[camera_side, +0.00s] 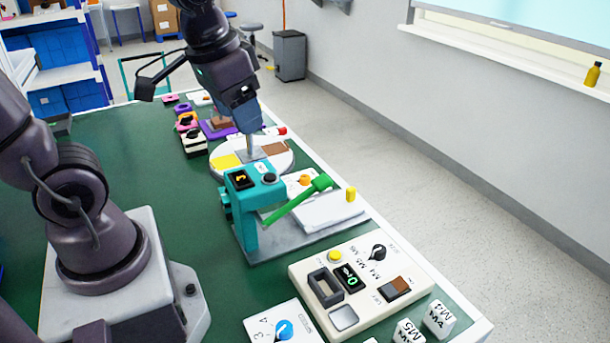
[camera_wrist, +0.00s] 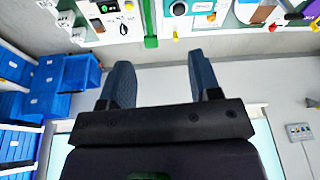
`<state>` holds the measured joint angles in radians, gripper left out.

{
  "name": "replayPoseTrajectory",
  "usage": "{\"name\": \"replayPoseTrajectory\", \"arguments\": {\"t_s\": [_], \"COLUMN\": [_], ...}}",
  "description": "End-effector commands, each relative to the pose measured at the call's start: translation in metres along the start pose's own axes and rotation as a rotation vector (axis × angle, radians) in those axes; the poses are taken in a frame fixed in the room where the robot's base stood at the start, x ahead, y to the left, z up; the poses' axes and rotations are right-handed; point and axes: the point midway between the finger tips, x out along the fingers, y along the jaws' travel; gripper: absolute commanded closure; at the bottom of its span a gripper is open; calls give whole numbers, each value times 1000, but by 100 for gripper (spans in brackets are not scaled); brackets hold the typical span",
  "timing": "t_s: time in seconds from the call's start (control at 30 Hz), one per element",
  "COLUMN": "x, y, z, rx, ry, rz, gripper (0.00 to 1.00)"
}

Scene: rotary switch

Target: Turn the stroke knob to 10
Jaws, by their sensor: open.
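A teal press (camera_side: 244,208) stands on a grey base plate on the green table in the side view. Its top carries a small black display (camera_side: 240,179) with a yellow digit that looks like 3. Beside the display is a round dark knob (camera_side: 269,178), which appears to be the stroke knob. A green lever (camera_side: 300,199) sticks out to the right. The knob also shows at the top of the wrist view (camera_wrist: 178,8). My gripper (camera_side: 251,150) is behind the press, above a round white plate, apart from the knob. In the wrist view its two blue fingers (camera_wrist: 161,85) are spread and empty.
A cream panel (camera_side: 360,292) with switches, a black knob and a display is at the front right. White labelled blocks (camera_side: 438,320) lie by it. The round plate (camera_side: 217,173) bears coloured patches. Several small coloured devices stand further back. Green tabletop (camera_side: 130,130) at left is clear.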

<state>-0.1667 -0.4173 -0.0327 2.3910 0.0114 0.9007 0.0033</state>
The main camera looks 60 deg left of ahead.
Motion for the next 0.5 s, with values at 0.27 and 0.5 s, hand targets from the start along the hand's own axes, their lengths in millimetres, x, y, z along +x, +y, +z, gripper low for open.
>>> {"name": "replayPoseTrajectory", "arguments": {"t_s": [0.27, 0.5], "x": [66, 148], "y": [-46, -95], "z": [-68, -112], "rx": [15, 109], "ry": [-199, -307], "rz": [-23, 31], "gripper": [43, 43]}}
